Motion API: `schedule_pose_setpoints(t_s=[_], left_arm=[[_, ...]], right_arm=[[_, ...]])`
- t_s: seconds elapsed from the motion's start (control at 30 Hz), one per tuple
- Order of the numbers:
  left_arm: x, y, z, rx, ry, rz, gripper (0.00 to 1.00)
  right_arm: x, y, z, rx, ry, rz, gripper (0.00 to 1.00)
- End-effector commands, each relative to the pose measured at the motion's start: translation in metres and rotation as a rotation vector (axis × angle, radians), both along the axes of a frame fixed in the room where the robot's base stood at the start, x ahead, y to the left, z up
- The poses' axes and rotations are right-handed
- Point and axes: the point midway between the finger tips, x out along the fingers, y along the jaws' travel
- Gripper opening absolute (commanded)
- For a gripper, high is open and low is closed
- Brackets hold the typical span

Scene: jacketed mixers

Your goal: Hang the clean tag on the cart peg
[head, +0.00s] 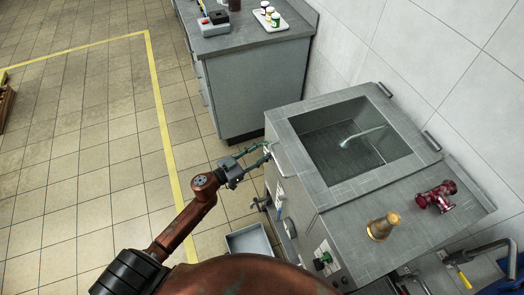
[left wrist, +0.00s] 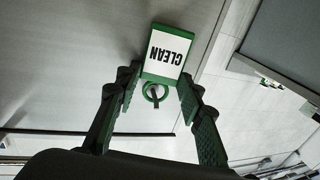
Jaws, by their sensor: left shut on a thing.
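The clean tag (left wrist: 167,55) is a white plate with a green border and the word CLEAN, upside down in the left wrist view. A green ring (left wrist: 149,93) shows at its lower edge. A short grey piece shows at the ring; I cannot tell whether it passes through. My left gripper (left wrist: 160,82) is shut on the tag, one green finger at each side. In the head view my left gripper (head: 264,150) is beside the left front edge of the grey sink unit (head: 345,196). The tag is too small to make out there. I cannot identify the cart peg. My right gripper is out of view.
The sink unit bears a brass cone-shaped piece (head: 383,226) and a dark red valve (head: 436,196). A grey bin (head: 250,241) is low beside it. A grey counter (head: 262,85) stands behind, with a tray of jars (head: 271,18).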

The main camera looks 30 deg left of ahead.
Motion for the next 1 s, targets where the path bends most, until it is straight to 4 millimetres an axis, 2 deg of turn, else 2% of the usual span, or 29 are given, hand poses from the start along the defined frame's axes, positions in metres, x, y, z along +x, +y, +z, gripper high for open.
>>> schedule_pose_setpoints(t_s=[0.17,0.2,0.5,0.8,1.0], left_arm=[[0.0,0.0,0.0,0.0,0.0,0.0,0.24],[0.0,0.0,0.0,0.0,0.0,0.0,0.37],[0.0,0.0,0.0,0.0,0.0,0.0,0.56],[-0.003,0.002,0.0,0.0,0.001,0.0,0.56],[-0.027,0.014,-0.001,0.0,0.003,0.0,0.56]], right_arm=[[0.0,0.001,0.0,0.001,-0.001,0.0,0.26],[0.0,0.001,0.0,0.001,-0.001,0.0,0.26],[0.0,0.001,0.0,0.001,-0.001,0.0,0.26],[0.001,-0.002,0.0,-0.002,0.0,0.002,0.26],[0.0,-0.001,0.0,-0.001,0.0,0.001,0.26]])
